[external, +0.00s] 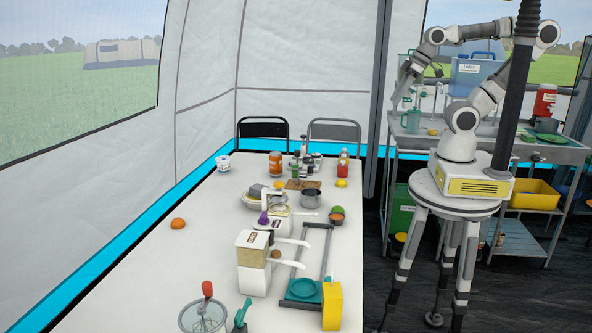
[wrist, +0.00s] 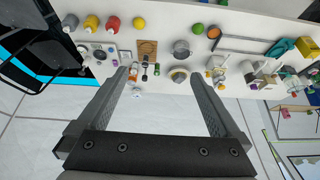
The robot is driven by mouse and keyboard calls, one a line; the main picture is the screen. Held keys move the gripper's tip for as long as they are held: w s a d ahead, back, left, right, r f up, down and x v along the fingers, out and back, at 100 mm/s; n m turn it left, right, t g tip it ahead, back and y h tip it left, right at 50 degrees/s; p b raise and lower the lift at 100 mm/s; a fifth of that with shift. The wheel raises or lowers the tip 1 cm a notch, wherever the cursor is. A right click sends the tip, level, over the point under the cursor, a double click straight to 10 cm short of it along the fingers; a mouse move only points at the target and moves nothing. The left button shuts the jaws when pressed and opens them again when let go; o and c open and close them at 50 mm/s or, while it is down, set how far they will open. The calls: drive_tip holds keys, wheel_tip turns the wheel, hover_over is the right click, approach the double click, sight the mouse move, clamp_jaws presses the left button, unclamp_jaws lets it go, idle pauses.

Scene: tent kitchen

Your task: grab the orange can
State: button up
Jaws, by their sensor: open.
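The orange can (external: 275,163) stands upright at the far end of the long white table (external: 140,265) in the external view. A small orange-red shape (wrist: 133,73) by the left fingertip in the wrist view is probably the same can, but it is too small to be sure. My gripper (wrist: 160,76) is open, with nothing between its fingers. In the external view my gripper (external: 404,88) hangs from the raised arm to the right of the table, well apart from the can.
A white-and-blue cup (external: 223,163) stands left of the can. Dark bottles (external: 304,165), a red bottle (external: 343,160) and a lemon (external: 341,183) are to its right. A wooden board (external: 303,184) and pot (external: 311,199) lie nearer. The table's left side is mostly clear.

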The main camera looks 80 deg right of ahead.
drive_tip(key=w+f+m+g+y+b, duration=0.1)
drive_tip(key=w+f+m+y+b, duration=0.25)
drive_tip(key=w+m, duration=0.5)
drive_tip(key=w+f+m+g+y+b, duration=0.1)
drive_tip(key=w+f+m+y+b, duration=0.3)
drive_tip(key=w, duration=0.8)
drive_tip(key=w+d+f+m+t+b, duration=0.2)
drive_tip(key=w+d+f+m, duration=0.35)
drive_tip(key=d, duration=0.25)
drive_tip(key=w+d+f+m+t+y+b, duration=0.1)
drive_tip(key=w+d+f+m+t, duration=0.1)
drive_tip(key=w+d+f+m, duration=0.45)
drive_tip(key=w+d+f+m+t+b, duration=0.25)
drive_tip(key=d+f, duration=0.35)
drive_tip(key=d, duration=0.3)
drive_tip(key=b, duration=0.2)
approach(270, 164)
drive_tip(key=shift+w+f+m+y, duration=0.25)
drive_tip(key=shift+w+f+m, duration=0.05)
drive_tip(key=shift+f, duration=0.3)
drive_tip(key=shift+r+b+x, duration=0.1)
drive_tip(key=shift+b+x, duration=0.25)
drive_tip(key=shift+x, duration=1.25)
drive_tip(key=shift+r+b+x, duration=0.15)
drive_tip(key=shift+b+x, duration=0.15)
drive_tip(key=shift+x, duration=1.3)
drive_tip(key=shift+w, duration=0.1)
drive_tip(key=c, duration=1.3)
drive_tip(key=shift+r, duration=0.1)
